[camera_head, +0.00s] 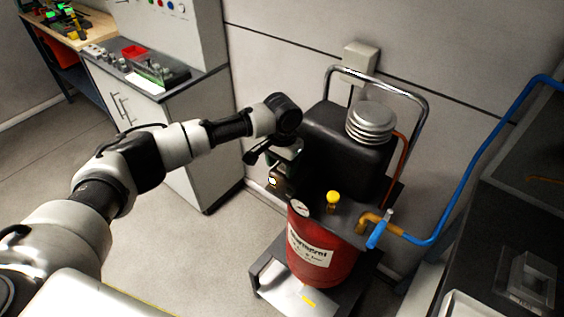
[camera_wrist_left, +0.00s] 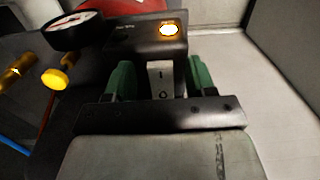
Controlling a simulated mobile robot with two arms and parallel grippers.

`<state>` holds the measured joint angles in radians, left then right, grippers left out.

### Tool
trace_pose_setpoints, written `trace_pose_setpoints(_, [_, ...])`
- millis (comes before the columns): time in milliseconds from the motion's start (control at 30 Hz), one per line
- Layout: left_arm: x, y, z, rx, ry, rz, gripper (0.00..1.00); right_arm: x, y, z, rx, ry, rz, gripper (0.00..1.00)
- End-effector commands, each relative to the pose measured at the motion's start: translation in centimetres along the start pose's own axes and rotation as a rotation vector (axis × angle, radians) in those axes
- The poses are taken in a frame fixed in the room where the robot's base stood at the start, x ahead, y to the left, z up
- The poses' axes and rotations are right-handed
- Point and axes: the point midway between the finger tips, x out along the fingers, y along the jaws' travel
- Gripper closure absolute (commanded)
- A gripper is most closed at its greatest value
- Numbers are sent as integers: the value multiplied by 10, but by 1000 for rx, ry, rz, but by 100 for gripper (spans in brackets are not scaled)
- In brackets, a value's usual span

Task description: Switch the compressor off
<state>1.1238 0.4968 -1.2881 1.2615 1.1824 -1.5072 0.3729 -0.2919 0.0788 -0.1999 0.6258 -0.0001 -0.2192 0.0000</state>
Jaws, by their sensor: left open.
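The compressor has a red tank (camera_head: 309,258), a black housing (camera_head: 345,150) and a ribbed silver cylinder (camera_head: 371,122) on top. In the left wrist view its switch (camera_wrist_left: 162,78) is a pale rocker marked I and O, and which side is pressed I cannot tell. A lamp (camera_wrist_left: 170,29) above the switch glows yellow-white; it also shows in the head view (camera_head: 271,181). My left gripper (camera_head: 284,160) is at the compressor's left side. In the wrist view its green fingers (camera_wrist_left: 160,72) are open, one on each side of the switch. Contact cannot be told. My right gripper is out of view.
A pressure gauge (camera_wrist_left: 76,30) and a yellow knob (camera_wrist_left: 57,79) are beside the switch box. A blue hose (camera_head: 470,165) runs right from the brass fitting. A white cabinet (camera_head: 165,130) stands behind my left arm. The floor at left is clear.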

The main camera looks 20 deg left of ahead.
Motion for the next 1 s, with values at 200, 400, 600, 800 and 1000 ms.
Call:
trace_pose_setpoints(200, [3, 0, 0, 1, 1, 0, 45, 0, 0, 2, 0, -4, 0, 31])
trace_pose_setpoints(400, [2, 0, 0, 0, 1, 0, 62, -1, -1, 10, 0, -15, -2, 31])
trace_pose_setpoints(600, [2, 0, 0, 0, 1, 0, 92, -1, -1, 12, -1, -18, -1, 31])
trace_pose_setpoints(800, [-1, 0, -2, -2, -26, -1, 94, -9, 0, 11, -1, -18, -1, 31])
trace_pose_setpoints(1000, [-4, 1, -5, -4, -147, 1, 94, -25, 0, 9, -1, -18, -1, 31])
